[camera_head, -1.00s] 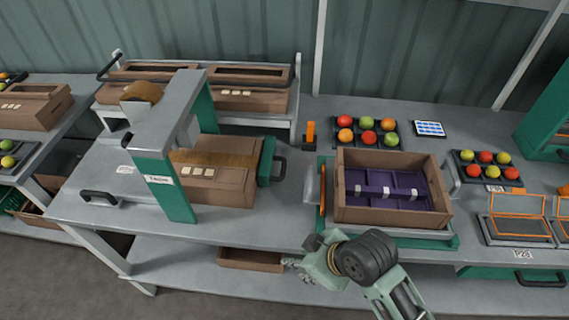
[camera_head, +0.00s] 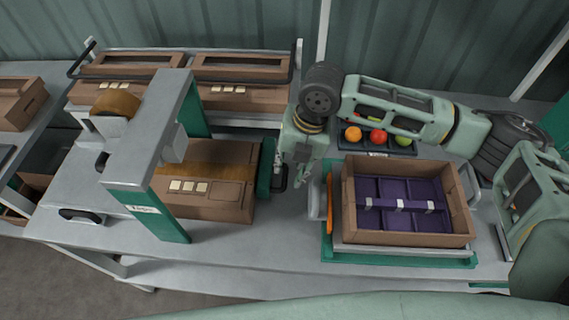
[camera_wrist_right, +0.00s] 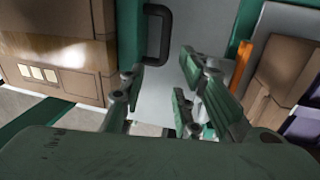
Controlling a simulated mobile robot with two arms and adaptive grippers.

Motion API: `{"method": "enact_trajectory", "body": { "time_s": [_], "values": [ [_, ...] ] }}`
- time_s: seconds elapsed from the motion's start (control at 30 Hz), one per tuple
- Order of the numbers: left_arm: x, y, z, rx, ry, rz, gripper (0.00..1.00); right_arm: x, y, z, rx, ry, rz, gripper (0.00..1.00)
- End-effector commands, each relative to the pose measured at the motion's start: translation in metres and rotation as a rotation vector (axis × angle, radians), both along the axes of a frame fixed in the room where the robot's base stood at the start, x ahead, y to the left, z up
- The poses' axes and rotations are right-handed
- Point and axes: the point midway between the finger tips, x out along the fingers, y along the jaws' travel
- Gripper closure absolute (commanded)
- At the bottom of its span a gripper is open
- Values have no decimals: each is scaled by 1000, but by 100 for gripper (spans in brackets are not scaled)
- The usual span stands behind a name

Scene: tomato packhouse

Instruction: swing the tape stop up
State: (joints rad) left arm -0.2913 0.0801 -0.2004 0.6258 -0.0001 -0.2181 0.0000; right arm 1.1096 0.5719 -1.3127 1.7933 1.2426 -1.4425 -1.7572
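The tape stop (camera_head: 265,168) is a green plate with a black handle at the right end of the taping machine (camera_head: 150,150). It stands against the end of a closed brown carton (camera_head: 215,205) with a tape strip along its top. My right gripper (camera_head: 296,178) hangs just right of the stop, fingers down, and hides part of the handle. In the right wrist view the black handle (camera_wrist_right: 157,35) shows beyond the gripper's spread fingers (camera_wrist_right: 163,72), with nothing between them. I cannot tell whether a finger touches it. My left gripper is not in view.
An open carton (camera_head: 350,215) with a purple insert stands on a green-based stand to the right. An orange upright piece (camera_wrist_right: 242,62) is close right of the gripper. A tray of tomatoes (camera_head: 377,148) lies partly behind my right arm. Cartons fill the back rack (camera_head: 298,65).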

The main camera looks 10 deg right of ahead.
Motion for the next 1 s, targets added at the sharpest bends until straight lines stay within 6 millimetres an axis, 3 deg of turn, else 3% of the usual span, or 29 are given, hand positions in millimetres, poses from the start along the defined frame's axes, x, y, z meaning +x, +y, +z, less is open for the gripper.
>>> {"method": "enact_trajectory", "body": {
  "time_s": [0.17,0.63,1.0],
  "values": [
    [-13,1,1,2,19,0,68,6,-7,-2,-19,-2,34,70],
    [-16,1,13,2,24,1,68,8,6,-65,-18,-3,32,70],
    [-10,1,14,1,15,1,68,9,7,-72,-17,-5,33,71]
  ]
}}
